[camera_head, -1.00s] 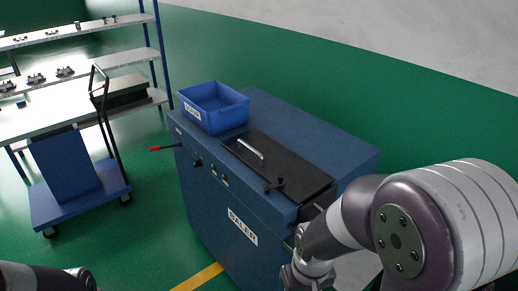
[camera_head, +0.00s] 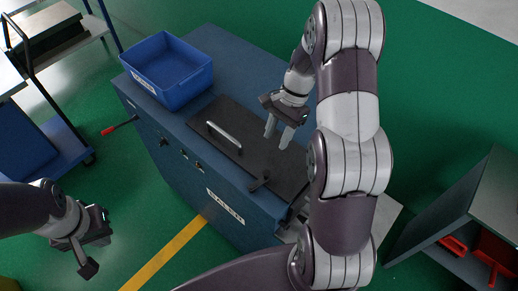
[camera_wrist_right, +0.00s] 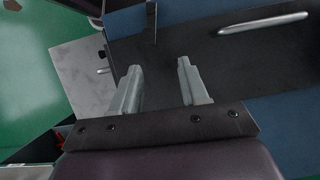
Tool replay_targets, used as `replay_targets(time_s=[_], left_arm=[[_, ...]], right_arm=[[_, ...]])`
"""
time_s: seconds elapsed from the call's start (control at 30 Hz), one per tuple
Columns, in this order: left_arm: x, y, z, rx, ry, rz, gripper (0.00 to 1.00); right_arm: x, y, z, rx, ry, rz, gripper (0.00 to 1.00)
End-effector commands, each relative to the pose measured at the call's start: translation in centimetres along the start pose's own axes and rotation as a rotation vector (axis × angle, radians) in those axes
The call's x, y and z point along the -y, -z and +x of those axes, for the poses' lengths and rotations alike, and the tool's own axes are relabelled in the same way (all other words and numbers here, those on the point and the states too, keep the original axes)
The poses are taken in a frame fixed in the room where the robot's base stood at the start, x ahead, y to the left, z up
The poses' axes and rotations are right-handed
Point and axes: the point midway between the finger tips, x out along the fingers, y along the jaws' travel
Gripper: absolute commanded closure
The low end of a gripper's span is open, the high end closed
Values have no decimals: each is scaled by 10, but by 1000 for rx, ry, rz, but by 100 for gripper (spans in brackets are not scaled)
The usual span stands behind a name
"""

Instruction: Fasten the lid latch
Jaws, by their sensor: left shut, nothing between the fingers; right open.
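The black lid (camera_head: 215,116) lies flat and closed on top of the blue baler (camera_head: 205,42), with a silver handle (camera_head: 224,137). The small dark lid latch (camera_head: 259,183) sits at the lid's front edge, near its right corner. In the right wrist view the latch (camera_wrist_right: 151,22) shows at the top, beyond the fingertips, and the handle (camera_wrist_right: 263,24) is at upper right. My right gripper (camera_head: 278,139) is open and empty above the lid, behind the latch; its fingers also show in the wrist view (camera_wrist_right: 158,68). My left gripper (camera_head: 88,267) is shut and empty, left of the baler.
A blue bin (camera_head: 170,68) stands on the baler's left part. A red-tipped lever (camera_head: 118,126) sticks out at its left side. A grey cabinet with red items (camera_head: 453,245) stands at right. A cart (camera_head: 60,125) is at left.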

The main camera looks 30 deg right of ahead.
Motion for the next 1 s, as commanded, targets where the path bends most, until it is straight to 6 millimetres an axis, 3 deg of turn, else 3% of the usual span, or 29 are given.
replay_targets(time_s=[0.13,0.3,0.43,0.63,0.97,1.0], left_arm=[[0,-4,27,0,0,0,100],[0,-10,74,1,0,0,100],[0,-7,60,0,0,0,100],[0,-7,56,0,0,0,100],[0,-7,56,0,0,0,100],[0,-7,56,0,0,0,100]], right_arm=[[-1,3,24,1,-2,16,56],[-1,5,69,1,-3,14,56],[-2,-2,88,4,-7,14,56],[-2,-2,119,2,-5,13,56],[-2,-1,127,-1,-3,13,56],[-2,-1,127,-1,-3,13,66]])
